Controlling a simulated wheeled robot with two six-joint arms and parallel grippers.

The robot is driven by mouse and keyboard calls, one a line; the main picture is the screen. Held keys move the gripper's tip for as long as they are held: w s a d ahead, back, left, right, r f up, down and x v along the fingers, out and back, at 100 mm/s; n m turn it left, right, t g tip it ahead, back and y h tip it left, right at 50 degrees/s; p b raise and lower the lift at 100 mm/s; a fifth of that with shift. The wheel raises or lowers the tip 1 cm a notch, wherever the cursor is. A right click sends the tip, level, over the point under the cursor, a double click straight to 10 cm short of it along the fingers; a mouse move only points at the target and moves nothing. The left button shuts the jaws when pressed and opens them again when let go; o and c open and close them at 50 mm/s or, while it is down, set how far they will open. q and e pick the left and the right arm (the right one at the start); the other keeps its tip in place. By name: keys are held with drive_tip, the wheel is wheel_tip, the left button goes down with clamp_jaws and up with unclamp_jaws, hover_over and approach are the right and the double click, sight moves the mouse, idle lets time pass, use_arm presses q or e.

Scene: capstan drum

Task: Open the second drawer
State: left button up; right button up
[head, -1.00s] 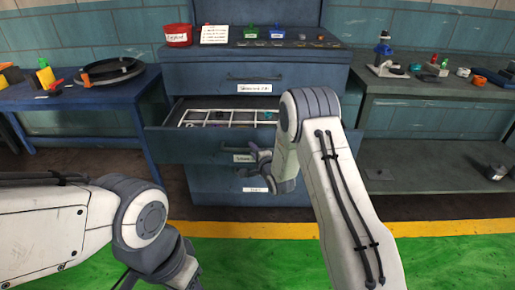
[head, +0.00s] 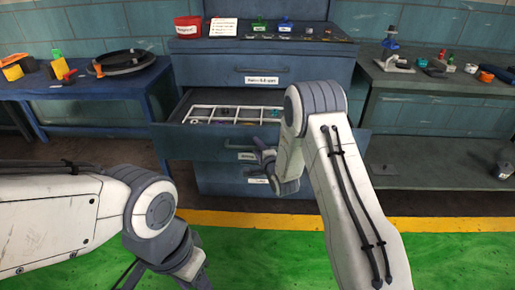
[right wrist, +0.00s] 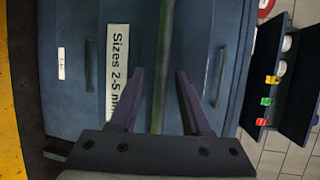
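The blue-grey cabinet (head: 320,68) stands ahead. Its second drawer (head: 185,138) from the top is pulled out, with a white divided tray (head: 225,111) and small parts inside. In the right wrist view, the fingers of my right gripper (right wrist: 163,103) are apart, either side of a long narrow strip (right wrist: 165,45) beside the label "Sizes 2-5 mm" (right wrist: 116,70). I cannot tell whether this strip is the handle or the rim, or whether they touch it.
The top drawer (head: 210,74) and the lower drawer (head: 215,182) are shut. A blue table (head: 125,90) stands left and a grey-green bench (head: 430,90) right. A red bin (head: 187,26) is on the cabinet top.

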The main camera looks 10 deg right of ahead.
drive_tip(key=v, duration=1)
drive_tip(key=shift+s+p, duration=0.25)
drive_tip(key=shift+p, duration=0.05)
drive_tip(key=s+a+r+n+g, duration=0.4)
drive_tip(key=s+a+n+g, duration=0.4)
drive_tip(key=s+a+n, duration=0.4)
drive_tip(key=s+r+n+g+h, duration=0.15)
drive_tip(key=s+n+g, duration=0.25)
drive_tip(key=s+n, duration=0.55)
drive_tip(key=s+r+n+g+y, duration=0.1)
drive_tip(key=s+r+n+g, duration=0.25)
drive_tip(key=s, duration=1.15)
wheel_tip(320, 180, up, 21)
drive_tip(key=p, duration=2.1)
drive_tip(key=shift+w+a+f, duration=0.15)
drive_tip(key=shift+a+f, duration=0.05)
drive_tip(key=shift+a, duration=0.2)
